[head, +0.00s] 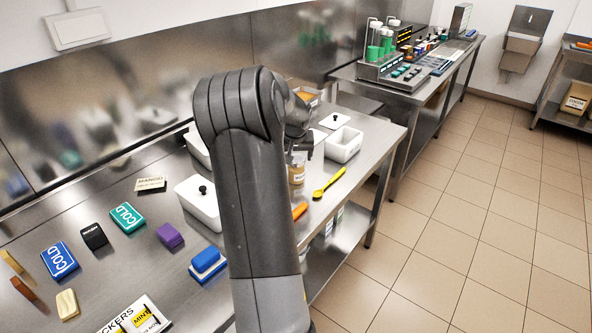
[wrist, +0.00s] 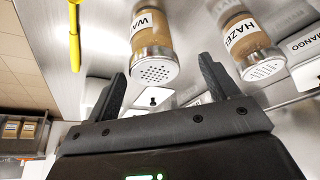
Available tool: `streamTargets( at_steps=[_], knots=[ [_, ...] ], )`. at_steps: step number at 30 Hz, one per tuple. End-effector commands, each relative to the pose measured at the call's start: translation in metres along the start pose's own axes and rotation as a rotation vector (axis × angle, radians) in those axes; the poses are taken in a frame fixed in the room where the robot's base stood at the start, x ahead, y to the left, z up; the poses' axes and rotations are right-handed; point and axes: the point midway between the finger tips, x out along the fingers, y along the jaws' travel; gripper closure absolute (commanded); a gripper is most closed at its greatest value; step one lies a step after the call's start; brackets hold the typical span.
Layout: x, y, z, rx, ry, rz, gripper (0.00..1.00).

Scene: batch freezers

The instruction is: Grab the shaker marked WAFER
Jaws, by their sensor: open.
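The shaker whose label shows "WA" (wrist: 150,45) is a clear jar with tan contents and a perforated metal lid. In the wrist view it lies ahead of my gripper (wrist: 165,85), between the lines of the two fingers but beyond their tips. My gripper is open and empty, with nothing touching the fingers. A similar shaker marked "HAZEL" (wrist: 243,38) stands to its right. In the head view one tan shaker (head: 297,170) shows beside my gripper (head: 303,143); its label is too small to read, and my arm hides part of the counter.
A yellow spoon (head: 329,184) lies near the counter's right edge and also shows in the wrist view (wrist: 74,38). The tiled floor is clear.

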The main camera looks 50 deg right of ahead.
Motion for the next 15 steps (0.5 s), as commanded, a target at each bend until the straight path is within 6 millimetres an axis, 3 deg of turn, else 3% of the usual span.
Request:
streamTargets(
  at_steps=[15],
  knots=[
    [0.054,0.007,-0.001,-0.001,0.0,0.0,0.2]
  ],
)
